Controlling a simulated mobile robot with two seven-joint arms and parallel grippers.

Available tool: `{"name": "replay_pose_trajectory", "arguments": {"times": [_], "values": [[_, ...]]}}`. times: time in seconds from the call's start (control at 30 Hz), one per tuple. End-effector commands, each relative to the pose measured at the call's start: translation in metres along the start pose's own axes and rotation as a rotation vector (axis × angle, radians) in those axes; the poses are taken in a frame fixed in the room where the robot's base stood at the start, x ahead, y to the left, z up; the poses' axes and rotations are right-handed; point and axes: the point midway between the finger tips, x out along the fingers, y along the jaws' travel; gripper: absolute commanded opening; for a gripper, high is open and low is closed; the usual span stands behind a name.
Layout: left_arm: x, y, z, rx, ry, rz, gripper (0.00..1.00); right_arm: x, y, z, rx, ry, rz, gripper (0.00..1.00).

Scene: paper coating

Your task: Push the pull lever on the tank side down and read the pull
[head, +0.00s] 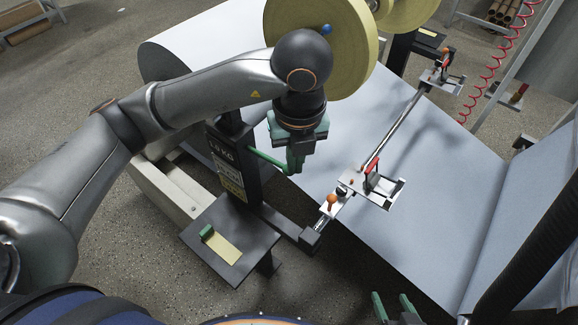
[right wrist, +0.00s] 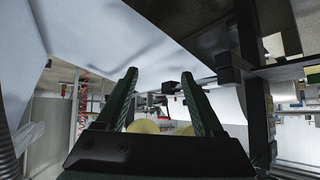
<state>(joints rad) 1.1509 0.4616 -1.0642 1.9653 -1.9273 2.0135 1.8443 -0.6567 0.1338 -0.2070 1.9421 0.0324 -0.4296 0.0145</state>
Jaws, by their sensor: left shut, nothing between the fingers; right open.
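The pull lever (head: 264,158) is a green bar sticking out to the right from a dark post (head: 232,172), sloping slightly down. The post carries a small display (head: 221,151) ending in "KG"; its digits are too small to read surely. My left gripper (head: 295,170) is shut and empty, pointing down at the lever's outer end. I cannot tell whether it touches the lever. My right gripper (head: 396,306) is open and empty at the bottom edge of the head view. Its two green fingers also fill the middle of the right wrist view (right wrist: 160,95).
A pale paper web (head: 330,150) runs from a large roll. Yellow discs (head: 330,45) stand above. A rail (head: 395,130) with red-handled clamps (head: 372,178) crosses the paper. A small dark table (head: 205,260) holds a yellow pad (head: 224,249) and a green block (head: 207,231).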

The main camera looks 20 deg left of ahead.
Motion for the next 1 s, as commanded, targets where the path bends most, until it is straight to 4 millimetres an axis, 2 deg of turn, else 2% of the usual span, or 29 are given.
{"name": "replay_pose_trajectory", "arguments": {"times": [0.03,0.1,0.3,0.43,1.0], "values": [[-0.013,-0.001,0.002,0.001,-0.006,-0.002,0.00,-0.003,0.001,-0.003,0.000,0.002,0.003,0.69],[-0.024,0.000,0.001,0.001,-0.004,0.000,0.00,-0.004,0.003,-0.002,0.001,0.001,0.008,0.69],[-0.042,0.000,0.000,0.000,0.000,0.001,0.00,-0.008,0.007,0.010,0.005,-0.022,0.018,0.69],[-0.046,0.000,0.000,0.000,0.001,0.002,0.00,-0.008,0.007,0.013,0.005,-0.028,0.018,0.69],[-0.046,0.000,0.000,0.000,0.002,0.002,0.00,-0.007,0.006,0.006,0.004,-0.012,0.015,0.69]]}}
